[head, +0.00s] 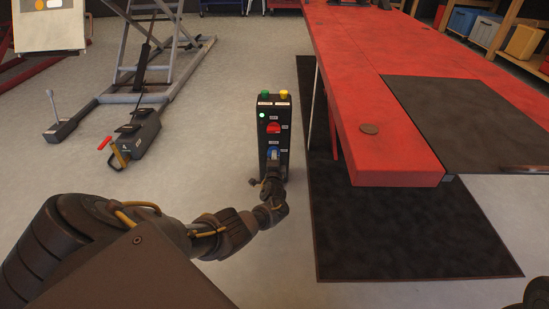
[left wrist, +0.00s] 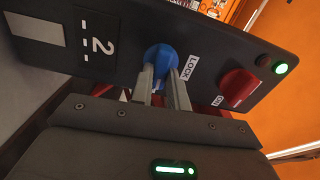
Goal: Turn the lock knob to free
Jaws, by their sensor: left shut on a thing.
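The lock knob (left wrist: 161,54) is a round blue knob beside a LOCK label on a dark control panel in the left wrist view. In the head view the blue knob (head: 271,150) is low on the front of a black control post (head: 259,140), partly hidden by my gripper. My left gripper (left wrist: 161,74) is shut on the blue knob, with one finger on each side of it. It also shows in the head view (head: 274,160), reaching the post from the front. The knob's pointer is hard to read. My right gripper is out of view.
A red knob (left wrist: 238,86) and a lit green lamp (left wrist: 280,68) are near the blue knob. Green (head: 265,95) and yellow (head: 284,94) buttons top the post. A red lift table (head: 370,90) stands right of it, over a black mat (head: 400,240). A foot pump (head: 135,140) lies left.

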